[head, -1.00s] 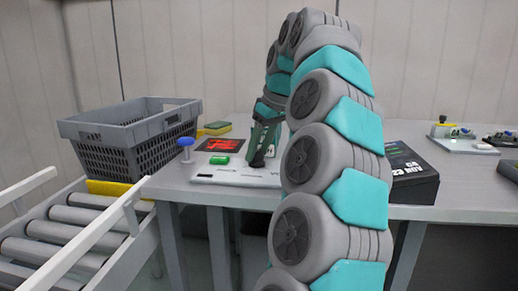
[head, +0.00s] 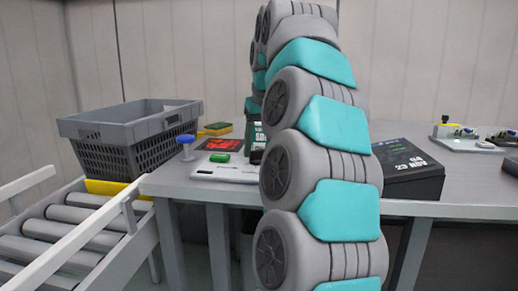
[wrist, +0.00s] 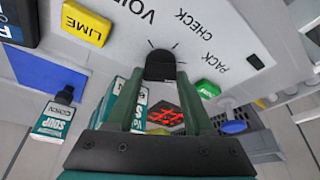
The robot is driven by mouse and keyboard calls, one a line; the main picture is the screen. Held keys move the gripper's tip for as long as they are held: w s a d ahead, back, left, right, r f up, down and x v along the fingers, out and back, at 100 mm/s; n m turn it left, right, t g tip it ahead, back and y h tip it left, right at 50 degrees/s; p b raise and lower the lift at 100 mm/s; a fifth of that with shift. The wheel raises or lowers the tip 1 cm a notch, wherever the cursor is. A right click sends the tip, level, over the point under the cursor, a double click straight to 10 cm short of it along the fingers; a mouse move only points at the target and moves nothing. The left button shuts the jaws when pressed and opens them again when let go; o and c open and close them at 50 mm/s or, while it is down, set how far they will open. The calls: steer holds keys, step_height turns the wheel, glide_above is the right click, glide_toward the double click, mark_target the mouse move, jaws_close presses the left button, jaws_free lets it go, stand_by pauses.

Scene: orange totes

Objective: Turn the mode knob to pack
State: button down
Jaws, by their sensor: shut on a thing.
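The mode knob (wrist: 160,66) is a black dial on a pale panel (wrist: 215,40). VOID, CHECK and PACK are printed around it, with short tick lines. In the wrist view my gripper (wrist: 160,77) has its dark green fingers on both sides of the knob and is shut on it. I cannot make out which label the knob points to. In the head view the panel (head: 212,174) lies on the table, and my arm hides its right part and most of the gripper and knob.
A green button (head: 219,158), a red screen (head: 226,144) and a blue mushroom button (head: 186,142) are close to the knob. A grey basket (head: 120,150) stands left by the roller conveyor (head: 70,215). A black box (head: 410,172) stands right of my arm.

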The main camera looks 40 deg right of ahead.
stand_by(0.4)
steer(key=shift+c, duration=1.4)
jaws_free()
steer(key=shift+r, duration=0.1)
steer(key=p+v, duration=0.5)
steer(key=v, duration=0.2)
steer(key=shift+r, duration=0.25)
steer(key=shift+s+a, duration=0.1)
steer(key=shift+s, duration=0.05)
